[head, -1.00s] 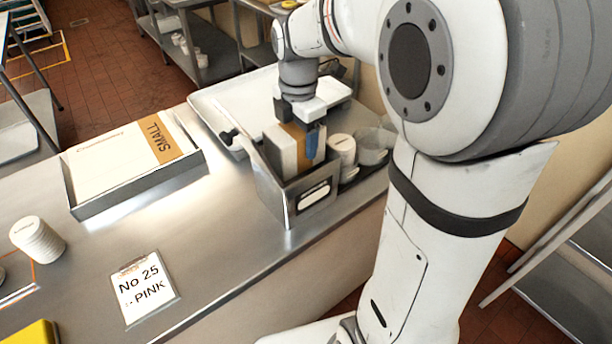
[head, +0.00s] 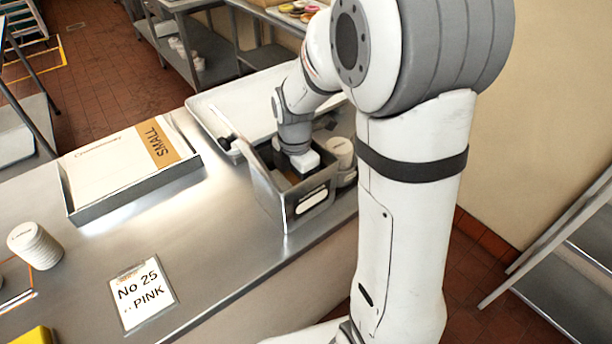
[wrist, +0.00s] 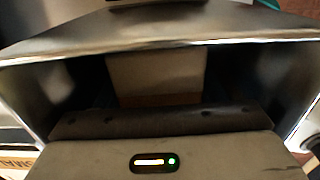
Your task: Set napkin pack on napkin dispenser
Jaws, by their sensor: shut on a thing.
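The napkin dispenser (head: 268,188) is an open grey metal box with a label window on its front, near the counter's right edge. My gripper (head: 302,162) reaches down into it, and its fingertips are hidden by the walls. In the wrist view the dispenser's metal wall (wrist: 150,40) spans the top, with dark inside corners. The napkin pack (wrist: 155,75), a pale block with a brown band, is inside the walls beyond the gripper body. My gripper is shut on the pack. Whether the pack touches the dispenser floor is hidden.
A white tray (head: 222,98) lies behind the dispenser. A stack of pale cups (head: 341,148) stands close on its right. A shallow box marked SMALL (head: 110,165), a cup stack (head: 36,246) and a No 25 card (head: 142,292) are on the left. The counter between is clear.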

